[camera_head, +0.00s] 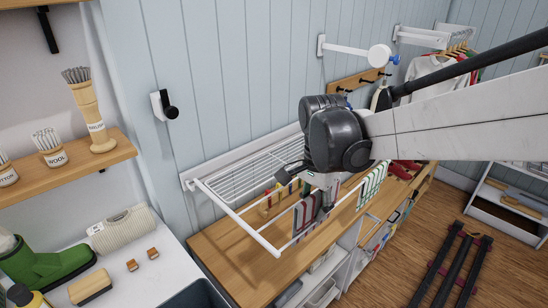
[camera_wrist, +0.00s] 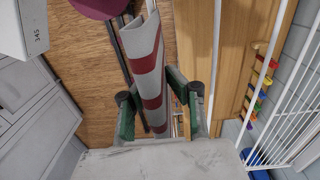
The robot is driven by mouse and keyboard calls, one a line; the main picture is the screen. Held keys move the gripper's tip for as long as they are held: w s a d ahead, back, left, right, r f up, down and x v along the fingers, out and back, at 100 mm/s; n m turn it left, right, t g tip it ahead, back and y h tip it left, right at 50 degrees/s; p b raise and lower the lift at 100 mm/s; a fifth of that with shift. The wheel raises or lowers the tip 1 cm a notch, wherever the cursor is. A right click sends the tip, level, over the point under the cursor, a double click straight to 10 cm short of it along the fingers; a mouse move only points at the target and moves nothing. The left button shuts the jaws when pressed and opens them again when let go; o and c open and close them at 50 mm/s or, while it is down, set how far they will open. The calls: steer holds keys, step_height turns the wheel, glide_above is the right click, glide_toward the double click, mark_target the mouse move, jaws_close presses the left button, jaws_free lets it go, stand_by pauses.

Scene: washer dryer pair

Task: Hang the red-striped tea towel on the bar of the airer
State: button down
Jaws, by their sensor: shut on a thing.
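The red-striped tea towel (camera_head: 306,214), grey-white with red bands, hangs down from my gripper (camera_head: 324,200) beside the front of the white wall airer (camera_head: 226,205). In the wrist view, my gripper (camera_wrist: 160,112) is shut on the towel (camera_wrist: 150,72), which is between its two dark, green-sided fingers. A white bar of the airer (camera_wrist: 213,60) runs just right of the towel there, and the wire rack lies farther right. I cannot tell whether the towel touches the bar. My wrist hides part of the airer in the head view.
A green-striped cloth (camera_head: 372,184) hangs right of my gripper. The wooden counter (camera_head: 225,250) runs below the airer. A wooden shelf with brushes (camera_head: 70,160) is at left, above a green boot (camera_head: 50,262). A coloured row of small items (camera_wrist: 257,85) shows beside the rack.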

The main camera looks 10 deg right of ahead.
steer(key=shift+f, duration=0.15)
step_height(320, 180, down, 8)
steer(key=b, duration=0.6)
steer(key=shift+f, duration=0.15)
stand_by(1.6)
steer(key=c, duration=1.6)
jaws_free()
steer(key=shift+c, duration=0.2)
